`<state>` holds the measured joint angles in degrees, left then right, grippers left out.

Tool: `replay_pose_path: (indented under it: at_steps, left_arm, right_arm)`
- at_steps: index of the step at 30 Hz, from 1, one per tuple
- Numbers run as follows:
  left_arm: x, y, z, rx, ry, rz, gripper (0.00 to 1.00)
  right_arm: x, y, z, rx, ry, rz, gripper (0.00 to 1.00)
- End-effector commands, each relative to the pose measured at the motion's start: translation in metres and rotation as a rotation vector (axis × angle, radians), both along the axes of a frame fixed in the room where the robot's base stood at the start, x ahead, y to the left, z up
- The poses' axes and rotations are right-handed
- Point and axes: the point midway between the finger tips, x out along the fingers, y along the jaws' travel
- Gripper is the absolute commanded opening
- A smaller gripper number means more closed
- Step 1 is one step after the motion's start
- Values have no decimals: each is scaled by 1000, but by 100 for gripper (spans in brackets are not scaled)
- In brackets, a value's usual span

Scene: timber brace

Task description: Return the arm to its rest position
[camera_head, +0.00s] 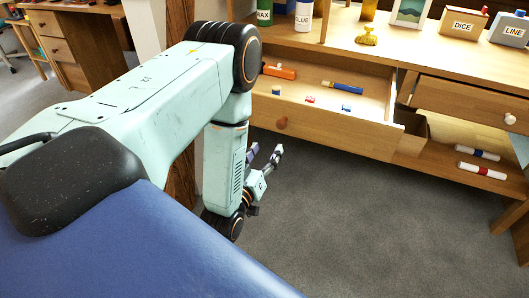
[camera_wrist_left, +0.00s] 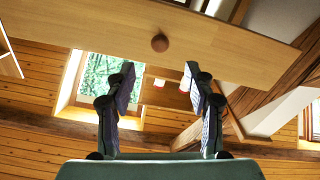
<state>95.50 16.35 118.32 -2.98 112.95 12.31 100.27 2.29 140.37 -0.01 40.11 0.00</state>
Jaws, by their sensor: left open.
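My left arm comes in from the left in the head view and bends down in front of the wooden cabinet. My left gripper (camera_head: 264,160) hangs low, below and left of the open drawer (camera_head: 340,133), apart from it. In the left wrist view my left gripper (camera_wrist_left: 160,88) shows its two dark fingers spread apart with nothing between them. The drawer front (camera_wrist_left: 190,38) with its round knob (camera_wrist_left: 159,43) shows beyond the fingertips there. My right gripper is not in view.
The open drawer holds an orange tool (camera_head: 279,71), a blue and yellow item (camera_head: 342,87) and small blocks. A second drawer (camera_head: 470,101) is also pulled out at the right. Rolls (camera_head: 478,152) lie on the lower shelf. The grey floor (camera_head: 340,220) in front is clear.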

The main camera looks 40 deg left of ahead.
Motion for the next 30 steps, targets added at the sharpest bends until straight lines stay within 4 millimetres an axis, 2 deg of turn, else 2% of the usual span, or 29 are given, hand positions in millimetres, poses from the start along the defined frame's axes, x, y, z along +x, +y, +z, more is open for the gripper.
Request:
replay_pose_path:
  at_steps: [14, 17, 19, 23, 26, 29, 30]
  left_arm:
    - [1, 0, -2, 5, 9, -1, 54]
    - [-1, -1, -18, 4, 86, -4, 54]
    - [-8, -3, -41, -2, 202, -9, 54]
    - [-42, -20, -92, -25, 494, -48, 54]
    - [-80, -38, -120, -41, 725, -96, 54]
    - [-129, -58, -137, -54, 959, -155, 54]
    - [-151, -66, -141, -57, 1054, -181, 54]
  right_arm:
    - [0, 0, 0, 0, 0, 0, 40]
    - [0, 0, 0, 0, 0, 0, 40]
    - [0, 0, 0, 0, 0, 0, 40]
    - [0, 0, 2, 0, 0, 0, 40]
    - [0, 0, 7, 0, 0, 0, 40]
    - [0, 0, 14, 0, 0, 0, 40]
    - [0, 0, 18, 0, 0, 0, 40]
